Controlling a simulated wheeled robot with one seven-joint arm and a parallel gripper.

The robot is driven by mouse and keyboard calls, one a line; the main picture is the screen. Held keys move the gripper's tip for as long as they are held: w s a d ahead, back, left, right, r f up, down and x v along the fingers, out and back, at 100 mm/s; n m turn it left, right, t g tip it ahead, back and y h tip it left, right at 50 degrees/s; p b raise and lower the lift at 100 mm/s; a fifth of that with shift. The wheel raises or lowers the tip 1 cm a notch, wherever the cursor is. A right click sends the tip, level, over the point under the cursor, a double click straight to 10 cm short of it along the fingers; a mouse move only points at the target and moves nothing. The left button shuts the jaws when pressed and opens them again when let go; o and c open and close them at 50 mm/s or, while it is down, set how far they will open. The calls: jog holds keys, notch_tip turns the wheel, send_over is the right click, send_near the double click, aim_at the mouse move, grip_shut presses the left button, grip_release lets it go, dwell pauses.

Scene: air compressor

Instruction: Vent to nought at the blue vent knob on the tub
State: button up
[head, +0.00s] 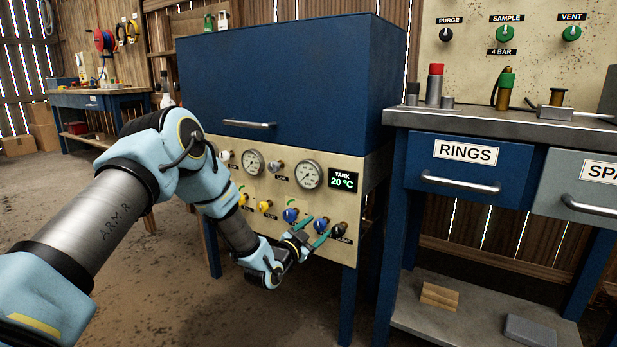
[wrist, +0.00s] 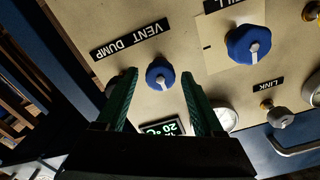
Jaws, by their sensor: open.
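The blue vent knob (wrist: 160,73) is on the cream panel (wrist: 210,85) of the blue tub, beside the VENT DUMP lettering, which appears upside down in the wrist view. A pale pointer mark shows on its face. My gripper (wrist: 159,78) is open, its two green fingers on either side of the knob with a gap on each side. I cannot tell how far the fingertips reach along it. In the head view my gripper (head: 314,232) is at the lower right of the panel, largely hiding the knob. The gauge needles are too small to read.
A larger blue knob (wrist: 247,43) sits to the right in the wrist view. A dark brass-coloured knob (wrist: 122,79) is close to the left finger. A TANK display (head: 343,180) reads 20 °C. The workbench (head: 480,122) stands right of the tub.

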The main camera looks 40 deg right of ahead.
jog(key=p+v, duration=0.1)
jog(key=v, duration=0.4)
jog(key=shift+a, duration=0.35)
